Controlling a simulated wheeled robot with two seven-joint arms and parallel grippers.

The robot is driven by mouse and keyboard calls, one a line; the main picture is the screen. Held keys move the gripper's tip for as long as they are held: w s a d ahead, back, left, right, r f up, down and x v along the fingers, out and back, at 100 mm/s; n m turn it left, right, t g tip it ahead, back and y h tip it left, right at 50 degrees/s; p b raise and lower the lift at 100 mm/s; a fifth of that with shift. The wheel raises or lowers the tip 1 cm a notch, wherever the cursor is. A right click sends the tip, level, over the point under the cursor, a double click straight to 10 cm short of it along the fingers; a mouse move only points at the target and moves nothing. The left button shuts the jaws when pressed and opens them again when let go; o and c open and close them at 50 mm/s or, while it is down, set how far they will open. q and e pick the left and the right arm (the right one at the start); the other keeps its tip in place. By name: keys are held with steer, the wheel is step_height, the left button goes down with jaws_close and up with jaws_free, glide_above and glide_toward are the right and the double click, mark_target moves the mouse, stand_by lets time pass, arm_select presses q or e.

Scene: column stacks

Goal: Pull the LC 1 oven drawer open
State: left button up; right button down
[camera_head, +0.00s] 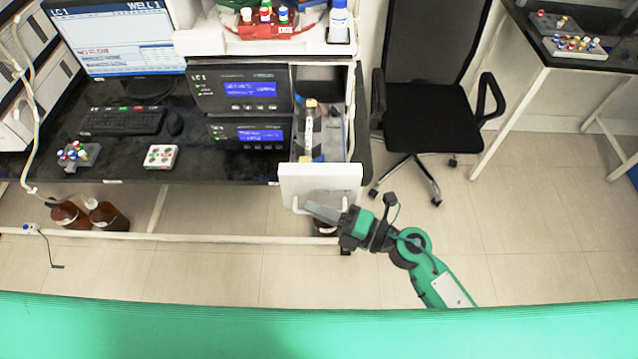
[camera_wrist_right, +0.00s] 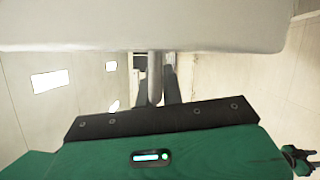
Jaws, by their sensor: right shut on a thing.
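The LC 1 oven drawer (camera_head: 322,180) is a white-fronted drawer in the instrument stack. In the head view it stands pulled out toward me, its inside showing behind the front with a bottle-like column part (camera_head: 307,130) in it. My right gripper (camera_head: 318,212) is at the drawer front's lower edge, shut on the drawer's handle (camera_head: 297,203). In the right wrist view the fingers (camera_wrist_right: 156,85) close around the grey bar of the handle, below the white front (camera_wrist_right: 150,25). My left gripper is in neither view.
The LC 1 instrument units (camera_head: 240,88) stand left of the drawer on the black bench. A monitor (camera_head: 120,40) and keyboard (camera_head: 122,121) are farther left. An office chair (camera_head: 430,100) stands to the right. Brown bottles (camera_head: 107,216) are below the bench.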

steer(key=shift+s, duration=0.9)
steer(key=c, duration=1.5)
jaws_free()
steer(key=shift+c, duration=0.2)
steer(key=shift+w, duration=0.1)
steer(key=shift+d, duration=0.1)
steer(key=b+v, duration=0.5)
steer(key=v, duration=0.8)
steer(key=shift+d+b, duration=0.35)
steer(key=shift+f, duration=0.1)
